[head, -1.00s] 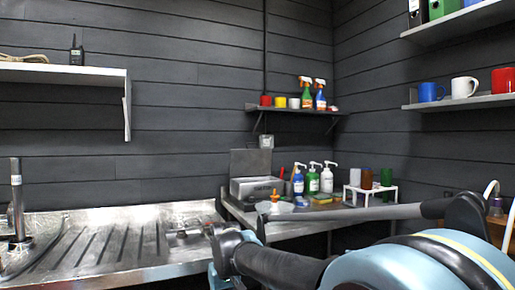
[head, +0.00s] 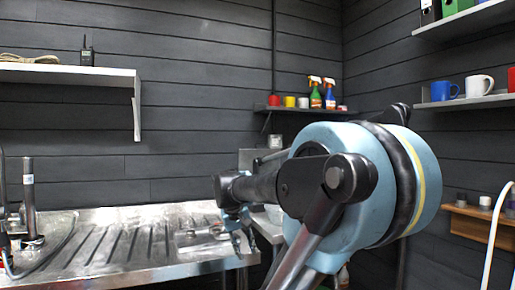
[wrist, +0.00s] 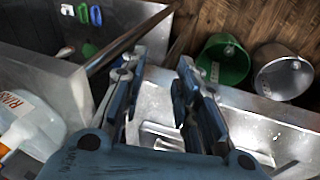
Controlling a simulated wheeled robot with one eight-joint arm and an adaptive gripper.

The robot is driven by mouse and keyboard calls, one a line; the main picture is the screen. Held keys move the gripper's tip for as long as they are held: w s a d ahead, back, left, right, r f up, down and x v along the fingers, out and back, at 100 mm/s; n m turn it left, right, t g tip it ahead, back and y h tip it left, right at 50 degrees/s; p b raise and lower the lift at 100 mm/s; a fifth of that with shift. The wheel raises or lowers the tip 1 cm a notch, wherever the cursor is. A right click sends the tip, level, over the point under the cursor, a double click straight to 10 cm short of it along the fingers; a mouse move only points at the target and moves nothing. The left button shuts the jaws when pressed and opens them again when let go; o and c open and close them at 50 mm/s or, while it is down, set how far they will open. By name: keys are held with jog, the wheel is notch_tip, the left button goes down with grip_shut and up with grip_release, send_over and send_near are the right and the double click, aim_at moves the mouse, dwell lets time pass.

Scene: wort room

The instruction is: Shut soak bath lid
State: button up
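The soak bath's lid (head: 247,159) shows as a grey upright panel in the corner, partly behind my arm in the head view. The bath's box is hidden there by my arm. In the wrist view a steel-walled box (wrist: 45,85), which looks like the bath, stands at the left, with its far part cut off by the frame. My gripper (wrist: 160,62) is open and empty, its two fingers apart, to the right of that box. In the head view my gripper (head: 238,232) hangs near the right end of the drainer; I cannot tell whether it touches anything.
A steel drainer (head: 115,245) runs along the left. A clear tub marked "RINSE" (wrist: 32,125) is at the wrist view's left. A green bucket (wrist: 223,60) and a metal bucket (wrist: 283,72) stand at its upper right. A shelf (head: 70,74) overhangs the drainer.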

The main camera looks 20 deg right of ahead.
jog(key=w+d+r+m+h, duration=0.1)
jog(key=w+d+r+h, duration=0.2)
jog(key=w+r, duration=0.6)
jog(key=w+d+r+m+h, duration=0.1)
jog(key=w+d+r+h, duration=0.15)
jog(key=w+r, duration=0.65)
jog(key=w+d+r+m+h, duration=0.15)
jog(key=w+d+r, duration=0.35)
jog(key=w, duration=0.7)
jog(key=w+a+r+m+h, duration=0.1)
jog(key=w+r+h, duration=0.35)
jog(key=w, duration=0.85)
jog(key=w+r+m+h, duration=0.25)
jog(key=w+r, duration=0.35)
jog(key=w, duration=0.8)
jog(key=shift+n+g+h, duration=0.3)
jog(key=shift+n+g, duration=0.1)
jog(key=d, duration=1.6)
jog(key=shift+w+d+f, duration=0.2)
jog(key=shift+w+d, duration=0.05)
jog(key=shift+d, duration=0.1)
grip_shut()
